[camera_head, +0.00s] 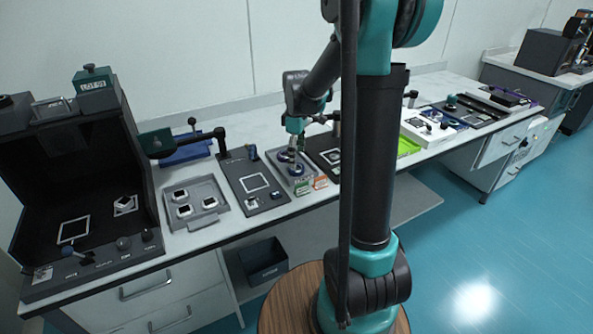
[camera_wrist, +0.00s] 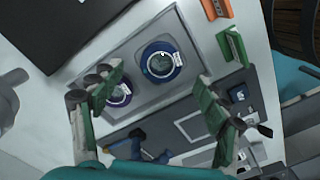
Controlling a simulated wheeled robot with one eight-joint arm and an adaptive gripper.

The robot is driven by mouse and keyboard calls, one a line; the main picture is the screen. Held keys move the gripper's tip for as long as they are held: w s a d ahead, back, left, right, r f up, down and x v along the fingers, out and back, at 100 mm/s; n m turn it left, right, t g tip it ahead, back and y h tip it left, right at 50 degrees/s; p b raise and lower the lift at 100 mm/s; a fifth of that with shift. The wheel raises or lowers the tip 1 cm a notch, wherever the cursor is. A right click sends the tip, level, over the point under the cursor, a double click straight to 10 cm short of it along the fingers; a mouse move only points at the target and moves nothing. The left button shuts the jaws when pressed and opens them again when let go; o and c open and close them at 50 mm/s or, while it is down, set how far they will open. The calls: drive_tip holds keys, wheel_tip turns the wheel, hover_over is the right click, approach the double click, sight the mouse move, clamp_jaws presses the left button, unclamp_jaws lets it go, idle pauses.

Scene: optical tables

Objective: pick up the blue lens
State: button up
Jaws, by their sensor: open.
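Two round lenses with dark blue-purple rims lie in a shallow grey tray (camera_wrist: 118,57). In the wrist view one lens (camera_wrist: 159,62) is in the middle, between my fingertips and beyond them. The other lens (camera_wrist: 120,96) is close to the left finger and partly hidden by it. I cannot tell clearly which rim is bluer. My gripper (camera_wrist: 158,82) is open and empty, pointing down over the tray. In the head view my gripper (camera_head: 292,154) is above the tray, with the lenses beside and under its fingers. The gap in height is hard to judge.
A green block (camera_head: 301,188) and an orange block (camera_head: 320,182) stand at the tray's front edge. A dark board with a white square (camera_head: 255,183) lies to the left, and another dark board (camera_head: 326,142) to the right. A grey tray with several square pieces (camera_head: 195,198) is further left.

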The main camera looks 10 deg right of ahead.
sight(296, 169)
drive_tip(key=f, duration=0.4)
drive_tip(key=shift+a+f, duration=0.2)
drive_tip(key=shift+a, duration=0.05)
drive_tip(key=c, duration=1.3)
drive_tip(key=shift+r, duration=0.1)
